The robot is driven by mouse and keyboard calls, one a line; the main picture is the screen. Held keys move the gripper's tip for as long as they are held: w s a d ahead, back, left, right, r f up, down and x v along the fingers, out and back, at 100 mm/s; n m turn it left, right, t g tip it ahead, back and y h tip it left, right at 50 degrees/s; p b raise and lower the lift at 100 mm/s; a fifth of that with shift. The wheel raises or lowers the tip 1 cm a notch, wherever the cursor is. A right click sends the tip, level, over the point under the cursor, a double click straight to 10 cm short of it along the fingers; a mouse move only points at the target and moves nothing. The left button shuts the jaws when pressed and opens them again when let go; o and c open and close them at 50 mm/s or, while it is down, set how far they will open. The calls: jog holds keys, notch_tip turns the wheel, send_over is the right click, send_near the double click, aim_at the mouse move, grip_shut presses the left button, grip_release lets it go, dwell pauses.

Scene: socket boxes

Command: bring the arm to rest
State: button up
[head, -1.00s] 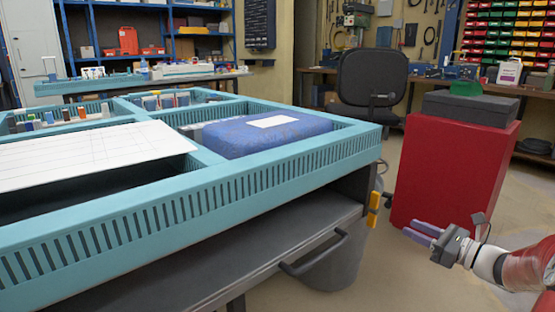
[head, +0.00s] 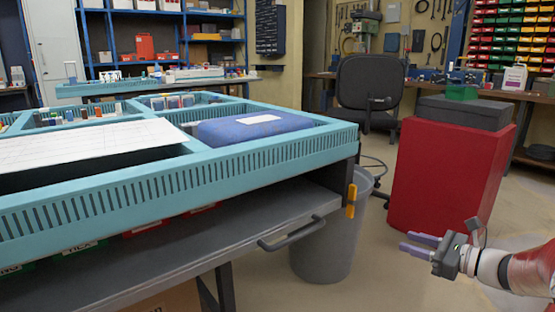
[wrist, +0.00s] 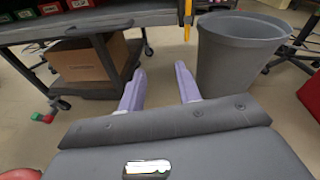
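My gripper (head: 423,244) is at the lower right of the head view, in front of the red cabinet and clear of the bench. In the wrist view my gripper (wrist: 160,88) shows its two lavender fingers spread apart with nothing between them. It points toward the floor area between the workbench and the grey bin. It touches nothing that I can see.
A workbench with a teal slotted tray (head: 180,189) stands at the left, a blue case (head: 250,128) in it. A grey bin (head: 325,245) stands by its corner; a red cabinet (head: 445,175) is behind my gripper. A cardboard box (wrist: 88,62) sits under the bench.

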jog(key=s+a+n+g+h+p, duration=0.1)
jog(key=s+a+n+g+h, duration=0.1)
jog(key=s+a+n+g, duration=0.5)
jog(key=s+a+n+g+h+p, duration=0.15)
jog(key=s+a+n, duration=0.4)
jog(key=a, duration=0.55)
jog(key=s+r+n+t+h, duration=0.2)
jog(key=s+n+h, duration=0.6)
jog(key=s+n, duration=0.5)
jog(key=shift+s+d+p, duration=0.3)
jog(key=shift+s+d, duration=0.05)
jog(key=shift+s, duration=0.3)
jog(key=shift+c, duration=0.2)
